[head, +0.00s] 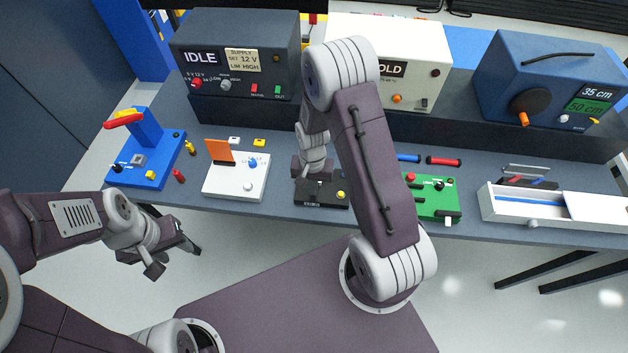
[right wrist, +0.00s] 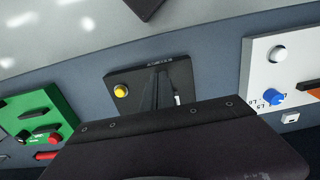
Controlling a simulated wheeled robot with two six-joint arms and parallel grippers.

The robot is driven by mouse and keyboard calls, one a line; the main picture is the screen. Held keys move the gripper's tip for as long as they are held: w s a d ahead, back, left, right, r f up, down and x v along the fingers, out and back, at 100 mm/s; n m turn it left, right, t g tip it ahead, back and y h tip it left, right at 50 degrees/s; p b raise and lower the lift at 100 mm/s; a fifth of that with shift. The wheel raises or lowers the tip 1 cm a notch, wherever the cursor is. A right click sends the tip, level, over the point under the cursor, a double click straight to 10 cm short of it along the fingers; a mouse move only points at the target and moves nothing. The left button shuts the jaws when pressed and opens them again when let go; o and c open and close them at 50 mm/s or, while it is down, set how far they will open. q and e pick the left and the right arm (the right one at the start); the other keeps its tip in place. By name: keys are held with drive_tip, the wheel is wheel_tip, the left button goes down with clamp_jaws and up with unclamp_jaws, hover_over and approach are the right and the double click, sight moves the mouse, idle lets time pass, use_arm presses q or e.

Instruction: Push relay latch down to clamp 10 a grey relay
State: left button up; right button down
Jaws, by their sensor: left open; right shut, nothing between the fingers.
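A black board (head: 337,203) with a yellow knob (head: 340,194) lies near the table's front edge. In the right wrist view the black board (right wrist: 180,72) shows the yellow knob (right wrist: 121,90), narrow dark parts and a small pale piece (right wrist: 177,98). I cannot tell which part is the latch, or make out a grey relay. My right gripper (head: 309,176) is shut and empty, over the board's left part; contact cannot be told. It hides part of the board. My left gripper (head: 172,257) is open and empty, off the table's front at the left.
A white board (head: 225,187) with an orange flap stands left of the black board, and a green board (head: 425,207) right of it. A blue stand (head: 150,165) is at far left, a white tray (head: 500,206) at right. Several instrument boxes, including a dark one (head: 265,30), line the back.

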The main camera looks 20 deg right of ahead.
drive_tip(key=shift+s+a+f+b, duration=0.35)
drive_tip(key=shift+s+f, duration=0.1)
drive_tip(key=shift+f, duration=0.15)
drive_tip(key=shift+w+d, duration=0.45)
drive_tip(key=shift+w, duration=0.25)
